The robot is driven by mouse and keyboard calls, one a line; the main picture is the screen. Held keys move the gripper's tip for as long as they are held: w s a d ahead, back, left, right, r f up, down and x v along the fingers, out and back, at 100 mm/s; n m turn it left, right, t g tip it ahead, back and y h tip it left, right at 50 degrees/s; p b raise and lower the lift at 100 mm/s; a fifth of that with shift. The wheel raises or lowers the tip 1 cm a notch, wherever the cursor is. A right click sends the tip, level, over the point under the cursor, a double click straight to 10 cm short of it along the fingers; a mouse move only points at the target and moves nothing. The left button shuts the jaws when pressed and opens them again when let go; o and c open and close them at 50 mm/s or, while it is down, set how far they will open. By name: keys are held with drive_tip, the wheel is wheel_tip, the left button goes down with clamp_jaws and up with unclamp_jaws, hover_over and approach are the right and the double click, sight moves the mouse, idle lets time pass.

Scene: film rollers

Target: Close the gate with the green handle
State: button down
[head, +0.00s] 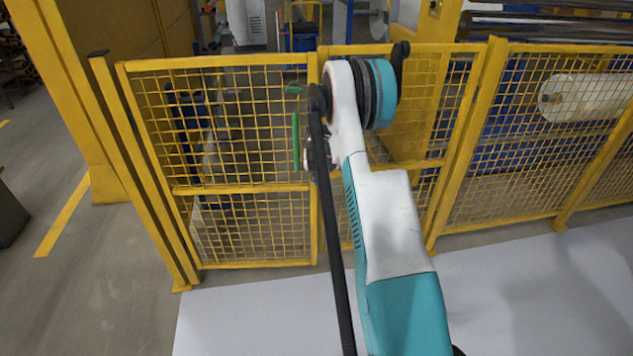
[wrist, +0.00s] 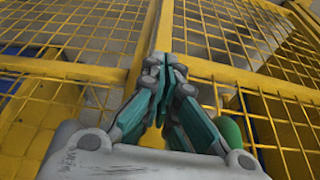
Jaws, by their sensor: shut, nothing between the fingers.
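The gate is a yellow mesh panel, and its left leaf (head: 220,187) stands upright beside the right mesh panel (head: 400,163). Their edges meet or nearly meet behind my arm; I cannot tell whether they are flush. The green handle (head: 296,140) is a vertical bar near the left leaf's right edge. In the wrist view a green rounded part, likely the handle (wrist: 231,130), shows at the lower right beside my gripper. My gripper (wrist: 163,62) is shut and empty, its tips in front of a yellow upright. In the head view my arm mostly hides it.
A yellow post (head: 140,170) stands left of the gate. More yellow fence (head: 540,140) runs right, with a white roll (head: 585,97) behind it. Pale floor (head: 250,320) lies clear in front. Grey floor is open at far left.

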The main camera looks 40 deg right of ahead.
drive_tip(key=shift+w+d, duration=0.45)
drive_tip(key=shift+w, duration=0.1)
